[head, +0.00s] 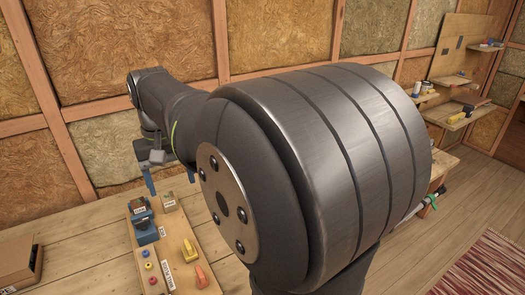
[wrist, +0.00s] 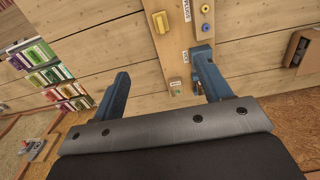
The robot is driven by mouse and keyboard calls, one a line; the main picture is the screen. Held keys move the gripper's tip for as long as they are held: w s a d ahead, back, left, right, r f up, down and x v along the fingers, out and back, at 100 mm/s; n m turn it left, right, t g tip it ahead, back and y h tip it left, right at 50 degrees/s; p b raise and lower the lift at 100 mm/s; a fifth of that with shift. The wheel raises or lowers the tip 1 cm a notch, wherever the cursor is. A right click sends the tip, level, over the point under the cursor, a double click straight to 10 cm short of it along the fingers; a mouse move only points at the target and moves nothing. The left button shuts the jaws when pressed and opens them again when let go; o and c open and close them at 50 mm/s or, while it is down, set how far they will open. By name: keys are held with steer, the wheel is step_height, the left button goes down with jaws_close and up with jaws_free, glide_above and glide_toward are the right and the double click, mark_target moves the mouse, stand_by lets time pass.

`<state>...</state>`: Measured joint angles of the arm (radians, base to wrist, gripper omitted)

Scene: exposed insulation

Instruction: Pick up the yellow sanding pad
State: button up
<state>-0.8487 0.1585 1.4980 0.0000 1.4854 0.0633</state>
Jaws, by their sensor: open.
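The yellow sanding pad (head: 189,249) lies on a wooden board (head: 176,238) on the table in the head view. It also shows near the top of the wrist view (wrist: 161,22), ahead of the fingertips. My gripper (head: 170,180) is over the far end of the board, apart from the pad, with nothing seen between its fingers. In the wrist view my gripper (wrist: 163,70) has its two blue fingers spread wide.
An orange piece (head: 201,277) lies just nearer than the pad. Small blue and yellow knobs (head: 148,266) and a blue-and-dark tool (head: 143,224) sit on the board's left. A cardboard box (head: 18,262) is at far left.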

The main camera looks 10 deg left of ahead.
steer(key=n, duration=1.8)
glide_above(187, 244)
step_height(187, 244, down, 7)
steer(key=f, duration=1.2)
steer(key=shift+w+a, duration=0.2)
steer(key=shift+w, duration=0.05)
steer(key=shift+s+d+f, duration=0.1)
steer(key=shift+f, duration=1.25)
steer(key=shift+s+d+f, duration=0.1)
steer(key=shift+f, duration=1.2)
steer(key=shift+c, duration=0.4)
steer(key=c, duration=1)
